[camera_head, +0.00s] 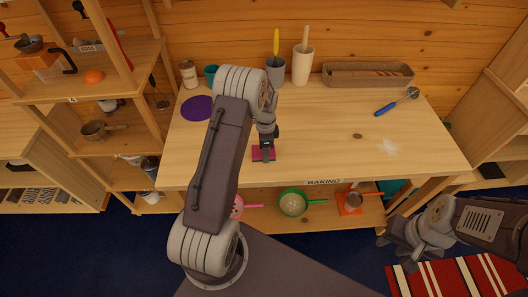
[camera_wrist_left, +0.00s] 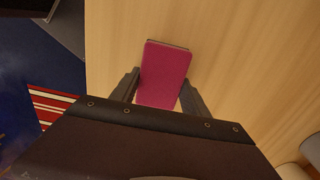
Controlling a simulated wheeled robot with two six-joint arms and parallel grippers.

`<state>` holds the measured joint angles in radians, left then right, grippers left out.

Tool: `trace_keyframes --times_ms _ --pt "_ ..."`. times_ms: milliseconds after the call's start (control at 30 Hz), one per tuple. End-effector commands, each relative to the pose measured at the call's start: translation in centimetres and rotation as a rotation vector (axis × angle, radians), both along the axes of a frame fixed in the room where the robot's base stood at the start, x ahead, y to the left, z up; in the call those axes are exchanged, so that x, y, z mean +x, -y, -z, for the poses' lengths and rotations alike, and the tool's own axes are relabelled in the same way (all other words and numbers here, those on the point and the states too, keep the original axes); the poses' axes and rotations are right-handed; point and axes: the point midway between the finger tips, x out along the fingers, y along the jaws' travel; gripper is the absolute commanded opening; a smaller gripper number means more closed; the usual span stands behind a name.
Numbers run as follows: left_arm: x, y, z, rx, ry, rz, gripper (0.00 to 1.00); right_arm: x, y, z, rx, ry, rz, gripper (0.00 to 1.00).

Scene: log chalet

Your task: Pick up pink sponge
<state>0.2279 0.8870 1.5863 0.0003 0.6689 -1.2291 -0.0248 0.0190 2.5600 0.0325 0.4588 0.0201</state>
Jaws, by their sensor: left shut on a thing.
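The pink sponge (camera_head: 257,155) is at the front middle of the wooden table (camera_head: 330,130). In the left wrist view the sponge (camera_wrist_left: 165,70) lies between the two dark fingers, its far end reaching beyond them. My left gripper (camera_head: 265,147) comes down over the sponge and is shut on it; it also shows in the left wrist view (camera_wrist_left: 160,92). I cannot tell whether the sponge touches the tabletop. My right gripper (camera_head: 395,246) is low at the right, away from the table, with no thing seen in it; its finger gap is unclear.
A purple disc (camera_head: 196,108), a can (camera_head: 189,74), a teal cup (camera_head: 211,74), utensil holders (camera_head: 302,66) and a long tray (camera_head: 368,83) stand along the back. A blue-handled tool (camera_head: 386,109) lies right. Pans (camera_head: 292,203) sit on the shelf below.

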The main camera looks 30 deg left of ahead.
Motion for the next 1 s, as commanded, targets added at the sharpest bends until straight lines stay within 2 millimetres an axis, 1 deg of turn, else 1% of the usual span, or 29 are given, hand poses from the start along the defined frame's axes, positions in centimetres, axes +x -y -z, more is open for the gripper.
trace_keyframes --times_ms 167,267,367,400,467,700,800,900,1000 --pt "0.1 0.0 -0.6 0.001 0.003 0.0 0.16 0.0 0.0 0.2 0.0 0.0 0.0 0.36" --pt "0.1 0.0 -1.8 0.001 0.004 0.0 0.16 0.0 0.0 0.4 0.0 0.0 0.0 0.36" --pt "0.2 -0.1 -3.7 0.002 0.007 0.0 0.16 0.0 0.0 0.7 0.0 0.0 0.0 0.36" --pt "0.3 0.4 -4.4 0.002 0.006 0.003 0.16 0.0 0.0 0.8 0.0 0.0 0.0 0.36" --pt "0.6 1.9 -5.1 0.001 0.004 0.006 0.16 0.0 0.0 1.0 0.0 0.0 0.0 0.36" --pt "1.8 7.4 -8.5 0.0 0.004 0.006 0.16 0.0 0.0 1.5 0.0 0.0 0.0 0.36" --pt "2.2 9.3 -9.7 0.001 0.003 0.004 0.16 0.0 0.0 1.6 0.0 0.0 0.0 0.36" --pt "2.5 10.5 -10.5 0.0 0.002 0.003 0.16 0.0 0.0 1.6 0.0 0.0 0.0 0.36" --pt "2.7 11.2 -10.9 0.0 0.002 0.001 0.16 0.0 0.0 1.6 0.0 0.0 0.0 0.36"
